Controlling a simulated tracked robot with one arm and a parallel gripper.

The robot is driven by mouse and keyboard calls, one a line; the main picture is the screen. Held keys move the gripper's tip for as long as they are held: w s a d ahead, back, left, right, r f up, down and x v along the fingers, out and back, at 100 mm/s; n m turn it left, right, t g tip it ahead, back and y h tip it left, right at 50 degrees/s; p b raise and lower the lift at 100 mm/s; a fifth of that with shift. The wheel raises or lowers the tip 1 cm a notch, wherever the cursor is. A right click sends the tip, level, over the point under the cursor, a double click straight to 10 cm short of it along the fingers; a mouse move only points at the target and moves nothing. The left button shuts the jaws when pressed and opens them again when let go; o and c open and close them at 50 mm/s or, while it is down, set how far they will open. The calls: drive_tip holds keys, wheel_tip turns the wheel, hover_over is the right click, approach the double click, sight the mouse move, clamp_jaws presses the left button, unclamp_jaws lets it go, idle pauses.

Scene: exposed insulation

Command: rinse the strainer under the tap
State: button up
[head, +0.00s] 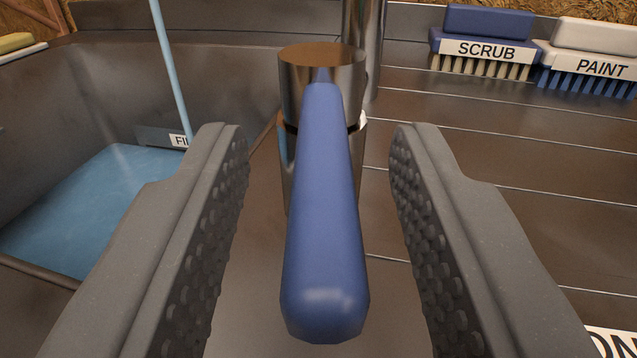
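The tap's blue lever handle (325,220) points toward me from its metal tap body (320,85). My gripper (318,150) is open, with one finger on each side of the lever and visible gaps between them. A thin stream of water (172,75) falls into the sink basin (60,90) on the left. Blue water (95,210) stands in the basin. The strainer is not seen in this view.
A blue brush marked SCRUB (482,45) and a white-topped brush marked PAINT (595,60) lie at the back right. A partly hidden label (180,140) is on the basin wall. The grooved metal drainboard (510,150) on the right is mostly clear.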

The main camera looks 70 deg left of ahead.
drive_tip(key=shift+f, duration=0.1)
drive_tip(key=shift+s+d, duration=0.15)
drive_tip(key=shift+d, duration=0.4)
drive_tip(key=v, duration=1.2)
drive_tip(key=shift+d, duration=0.3)
